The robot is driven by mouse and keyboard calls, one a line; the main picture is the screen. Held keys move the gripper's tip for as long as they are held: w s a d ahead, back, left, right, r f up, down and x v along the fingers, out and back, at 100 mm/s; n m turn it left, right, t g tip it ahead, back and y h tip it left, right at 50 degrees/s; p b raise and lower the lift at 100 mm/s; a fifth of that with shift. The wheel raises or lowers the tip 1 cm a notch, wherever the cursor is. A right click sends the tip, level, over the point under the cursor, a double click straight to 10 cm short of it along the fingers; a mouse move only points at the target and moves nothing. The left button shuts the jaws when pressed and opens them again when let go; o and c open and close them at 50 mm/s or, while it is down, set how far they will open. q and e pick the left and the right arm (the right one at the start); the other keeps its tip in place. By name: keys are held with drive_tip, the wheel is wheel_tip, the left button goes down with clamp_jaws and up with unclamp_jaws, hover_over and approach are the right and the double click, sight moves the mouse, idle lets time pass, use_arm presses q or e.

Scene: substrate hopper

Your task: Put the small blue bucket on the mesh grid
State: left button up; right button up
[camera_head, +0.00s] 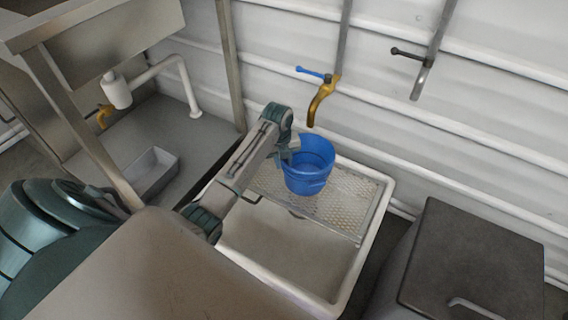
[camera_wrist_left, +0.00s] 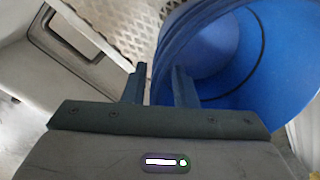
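The small blue bucket (camera_head: 309,176) stands upright and appears to rest on the mesh grid (camera_head: 343,200), under the brass tap. The grid spans the back part of the white sink. My left gripper (camera_head: 288,152) is at the bucket's left rim. In the left wrist view the bucket (camera_wrist_left: 285,50) fills the right side, and the grid (camera_wrist_left: 125,22) shows at the top. There the left gripper's fingers (camera_wrist_left: 160,88) are apart, one outside the bucket wall and one over its inside, with a gap visible. My right gripper is not in view.
A brass tap with a blue handle (camera_head: 321,100) hangs above the bucket. The white sink (camera_head: 378,215) has an empty basin in front of the grid. A dark lidded bin (camera_head: 475,255) stands at right. A grey tray (camera_head: 155,170) lies at left.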

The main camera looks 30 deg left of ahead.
use_arm(q)
wheel_tip(320, 180, up, 10)
drive_tip(key=p, duration=0.3)
drive_tip(key=shift+s+a+f, duration=0.25)
drive_tip(key=shift+s, duration=0.05)
